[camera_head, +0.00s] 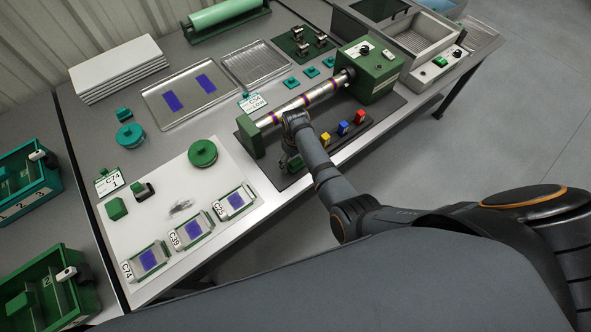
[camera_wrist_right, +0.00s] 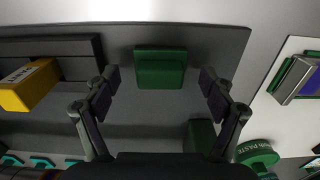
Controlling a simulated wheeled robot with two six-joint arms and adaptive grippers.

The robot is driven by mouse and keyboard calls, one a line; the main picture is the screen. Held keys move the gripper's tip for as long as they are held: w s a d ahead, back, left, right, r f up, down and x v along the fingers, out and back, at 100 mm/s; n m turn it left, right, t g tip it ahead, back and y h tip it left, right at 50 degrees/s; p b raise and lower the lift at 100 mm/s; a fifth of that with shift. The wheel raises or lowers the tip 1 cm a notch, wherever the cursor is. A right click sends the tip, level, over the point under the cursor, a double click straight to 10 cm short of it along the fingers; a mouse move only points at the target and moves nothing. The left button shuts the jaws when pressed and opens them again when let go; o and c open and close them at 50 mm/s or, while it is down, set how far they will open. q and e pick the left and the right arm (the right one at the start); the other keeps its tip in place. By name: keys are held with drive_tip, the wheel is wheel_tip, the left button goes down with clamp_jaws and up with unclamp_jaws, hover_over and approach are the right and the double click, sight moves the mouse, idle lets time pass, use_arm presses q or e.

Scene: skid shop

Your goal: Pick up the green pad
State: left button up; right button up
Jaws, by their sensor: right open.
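The green pad (camera_wrist_right: 160,67) is a small block on the dark mat, between and just beyond my right fingertips in the right wrist view. It also shows in the head view (camera_head: 294,162), partly hidden by my right wrist. My right gripper (camera_wrist_right: 160,79) is open, with one finger on each side of the pad's line and clear gaps to it. In the head view its fingers are mostly hidden behind the wrist. I do not see my left gripper.
Yellow (camera_head: 325,139), blue (camera_head: 343,128) and red (camera_head: 360,116) blocks stand in a row beside the green pad on the dark mat (camera_head: 385,98). A metal roller (camera_head: 322,94) with a green housing (camera_head: 372,72) runs behind them. A white board (camera_head: 165,215) lies to the left.

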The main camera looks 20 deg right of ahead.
drive_tip(key=shift+f, duration=0.3)
drive_tip(key=c, duration=1.3)
